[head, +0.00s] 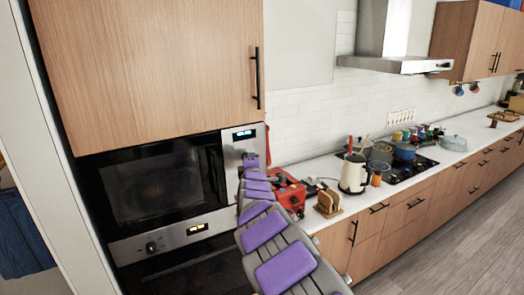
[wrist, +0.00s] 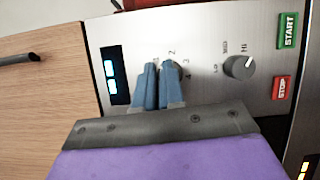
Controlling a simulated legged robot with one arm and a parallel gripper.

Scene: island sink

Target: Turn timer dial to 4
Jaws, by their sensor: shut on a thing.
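The microwave (head: 150,185) is built into a wood cabinet, with a steel control panel (head: 240,140) on its right side. In the wrist view the panel shows a lit blue display (wrist: 112,75) and small printed numbers, including 2 and 4, around the timer dial. My gripper (wrist: 160,72) is shut on the timer dial, its two blue fingers almost together. The fingers hide most of the dial, so I cannot tell where it points. In the head view my purple-padded arm reaches the panel, and the dial is hidden behind it.
A second dial (wrist: 238,66) marked Lo to Hi is beside my fingers, apart from them. A green START button (wrist: 289,30) and a red STOP button (wrist: 282,88) lie farther right. A red toaster (head: 287,190) and a kettle (head: 354,173) stand on the counter.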

